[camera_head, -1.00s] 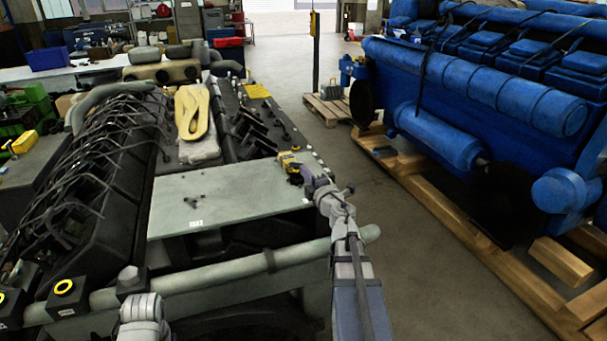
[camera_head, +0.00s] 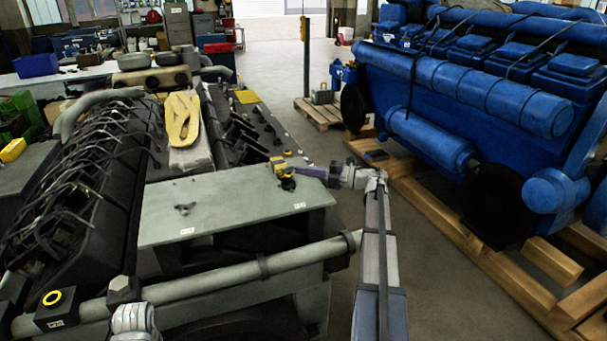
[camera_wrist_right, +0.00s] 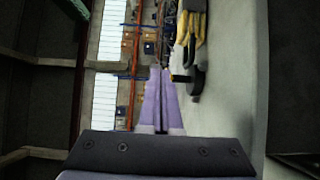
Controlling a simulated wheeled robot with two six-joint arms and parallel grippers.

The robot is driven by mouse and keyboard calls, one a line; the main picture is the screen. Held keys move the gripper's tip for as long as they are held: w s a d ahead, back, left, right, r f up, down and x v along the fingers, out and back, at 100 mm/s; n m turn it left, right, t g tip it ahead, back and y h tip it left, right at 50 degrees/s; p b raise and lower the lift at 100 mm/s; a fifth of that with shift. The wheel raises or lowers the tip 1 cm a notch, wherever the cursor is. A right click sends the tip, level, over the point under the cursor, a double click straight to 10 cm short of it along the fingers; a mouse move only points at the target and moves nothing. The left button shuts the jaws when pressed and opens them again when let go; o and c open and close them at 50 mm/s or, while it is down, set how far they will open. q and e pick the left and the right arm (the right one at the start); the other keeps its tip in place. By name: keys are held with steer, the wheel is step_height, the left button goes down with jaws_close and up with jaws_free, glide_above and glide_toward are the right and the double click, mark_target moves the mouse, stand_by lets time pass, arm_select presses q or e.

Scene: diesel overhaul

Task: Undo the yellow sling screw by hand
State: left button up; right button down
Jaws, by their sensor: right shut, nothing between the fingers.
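A small yellow fitting (camera_head: 278,164) with a dark knob (camera_head: 287,181) stands at the right end of the grey-green plate on the engine; I take it for the sling screw. My right gripper (camera_head: 303,171) comes in from the right, with its purple fingers shut and empty, pointing at the fitting. In the right wrist view the shut fingers (camera_wrist_right: 161,75) lie left of the yellow fitting (camera_wrist_right: 186,28) and its dark knob (camera_wrist_right: 194,82). A narrow gap seems to show between fingers and knob; contact is hard to tell. My left gripper is not in view.
A small dark fitting (camera_head: 185,208) sits on the plate's left part. A grey pipe (camera_head: 215,284) runs along the near side. A blue engine (camera_head: 460,90) stands on timbers at right, across open floor.

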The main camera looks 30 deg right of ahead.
steer(key=shift+w+d, duration=0.25)
steer(key=shift+w, duration=0.7)
stand_by(0.6)
